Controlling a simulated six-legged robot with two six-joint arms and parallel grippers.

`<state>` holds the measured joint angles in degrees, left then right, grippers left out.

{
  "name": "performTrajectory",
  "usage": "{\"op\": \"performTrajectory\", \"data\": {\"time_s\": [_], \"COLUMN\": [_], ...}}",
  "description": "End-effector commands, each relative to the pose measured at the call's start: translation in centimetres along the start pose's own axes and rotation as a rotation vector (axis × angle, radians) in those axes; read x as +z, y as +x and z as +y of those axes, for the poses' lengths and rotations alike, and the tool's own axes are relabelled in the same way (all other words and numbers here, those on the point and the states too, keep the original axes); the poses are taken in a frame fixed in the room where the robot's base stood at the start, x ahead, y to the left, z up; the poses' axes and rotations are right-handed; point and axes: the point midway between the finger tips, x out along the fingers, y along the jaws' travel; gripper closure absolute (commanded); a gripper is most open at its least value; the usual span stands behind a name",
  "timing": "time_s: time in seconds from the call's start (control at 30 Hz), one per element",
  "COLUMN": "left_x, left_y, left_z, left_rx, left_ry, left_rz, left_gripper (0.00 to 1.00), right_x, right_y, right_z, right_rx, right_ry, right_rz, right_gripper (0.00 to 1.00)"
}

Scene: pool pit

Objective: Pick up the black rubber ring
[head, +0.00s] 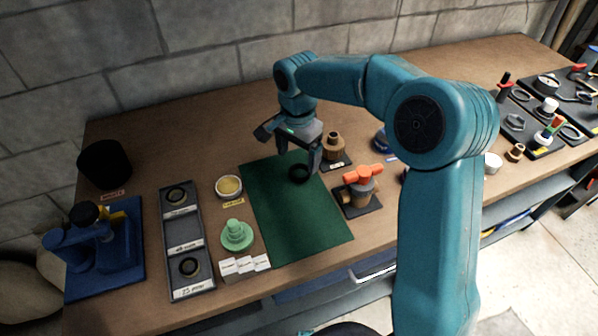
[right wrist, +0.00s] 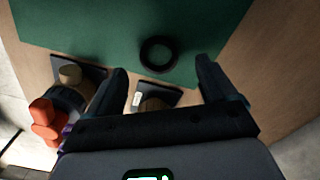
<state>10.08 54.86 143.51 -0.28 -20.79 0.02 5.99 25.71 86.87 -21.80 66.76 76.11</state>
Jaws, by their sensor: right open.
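The black rubber ring (head: 299,173) lies flat on the green mat (head: 290,225), near the mat's upper right part. My right gripper (head: 297,160) is open above the ring, its fingers spread apart. In the right wrist view the ring (right wrist: 158,54) shows beyond and between the two fingertips of the gripper (right wrist: 162,82), with green mat around it. Nothing is between the fingers. My left gripper is not in view.
A brass fitting (head: 333,146) on a dark plate and a valve with an orange handle (head: 362,178) stand right of the mat. A grey tray with rings (head: 186,238), a yellow-filled dish (head: 228,187) and a green stepped cone (head: 236,235) are left. The mat's lower part is clear.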

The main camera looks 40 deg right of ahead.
Motion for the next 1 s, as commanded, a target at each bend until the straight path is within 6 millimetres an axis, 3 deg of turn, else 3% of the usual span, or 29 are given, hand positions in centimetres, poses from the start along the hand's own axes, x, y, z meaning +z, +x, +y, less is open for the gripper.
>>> {"op": "performTrajectory", "data": {"time_s": [0.23, 0.53, 0.7, 0.73, 1.0], "left_x": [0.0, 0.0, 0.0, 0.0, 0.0], "left_y": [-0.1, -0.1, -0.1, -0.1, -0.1], "left_z": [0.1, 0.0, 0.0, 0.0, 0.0], "left_rx": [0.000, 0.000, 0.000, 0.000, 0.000], "left_ry": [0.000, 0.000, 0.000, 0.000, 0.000], "left_rz": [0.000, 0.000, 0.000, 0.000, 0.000], "left_gripper": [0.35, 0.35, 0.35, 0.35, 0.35], "right_x": [-0.3, -0.3, -0.3, -0.3, -0.3], "right_y": [3.8, 4.4, 4.4, 4.4, 4.3], "right_z": [0.1, 0.0, 0.1, 0.1, 0.0], "right_rx": [0.002, 0.001, 0.001, 0.001, 0.000], "right_ry": [-0.001, -0.001, -0.001, -0.001, 0.000], "right_rz": [-0.001, 0.000, 0.000, 0.000, 0.000], "right_gripper": [0.15, 0.15, 0.70, 0.74, 0.74]}}
